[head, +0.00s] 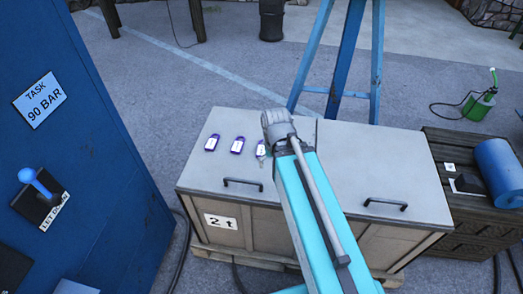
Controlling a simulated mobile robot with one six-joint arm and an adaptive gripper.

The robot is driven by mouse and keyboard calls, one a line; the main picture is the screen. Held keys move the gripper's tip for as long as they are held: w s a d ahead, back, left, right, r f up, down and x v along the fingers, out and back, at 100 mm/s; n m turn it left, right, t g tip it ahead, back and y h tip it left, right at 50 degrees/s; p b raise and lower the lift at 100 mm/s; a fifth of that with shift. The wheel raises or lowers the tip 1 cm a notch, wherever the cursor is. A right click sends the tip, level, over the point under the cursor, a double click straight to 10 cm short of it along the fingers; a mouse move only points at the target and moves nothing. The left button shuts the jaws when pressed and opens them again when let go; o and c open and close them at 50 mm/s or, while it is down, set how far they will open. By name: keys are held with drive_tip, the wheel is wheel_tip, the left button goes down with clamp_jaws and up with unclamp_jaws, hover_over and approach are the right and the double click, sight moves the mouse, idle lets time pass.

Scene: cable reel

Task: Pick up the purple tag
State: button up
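Three small purple tags with white labels lie in a row on the light grey lid of the left half of the chest (195,178). They are the left tag (212,142), the middle tag (237,145) and the right tag (261,147). The right tag is partly hidden by the end of my arm. My cyan arm reaches over the chest from the front. My gripper (272,138) is at the arm's grey end, beside or above the right tag. Its fingers are mostly hidden, so I cannot tell whether they are open or touch the tag.
The chest has two black handles and a "2 t" sign (220,221). A blue panel (90,130) with a lever stands at the left. A blue stand (347,60) rises behind the chest. A dark crate (470,225) with a blue cylinder (500,172) is at the right.

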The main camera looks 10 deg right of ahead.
drive_tip(key=w+f+m+b, duration=0.2)
drive_tip(key=w+m, duration=0.2)
drive_tip(key=w, duration=1.7)
drive_tip(key=shift+d+f+b, duration=0.25)
drive_tip(key=shift+f+b, duration=0.05)
drive_tip(key=shift+w+f, duration=0.1)
drive_tip(key=shift+f, duration=0.05)
drive_tip(key=b, duration=0.9)
hover_over(262, 150)
wheel_tip(262, 150, down, 8)
drive_tip(key=shift+a+f, duration=0.1)
drive_tip(key=shift+f, duration=0.1)
drive_tip(key=shift+f+b, duration=2.45)
drive_tip(key=shift+f, duration=0.15)
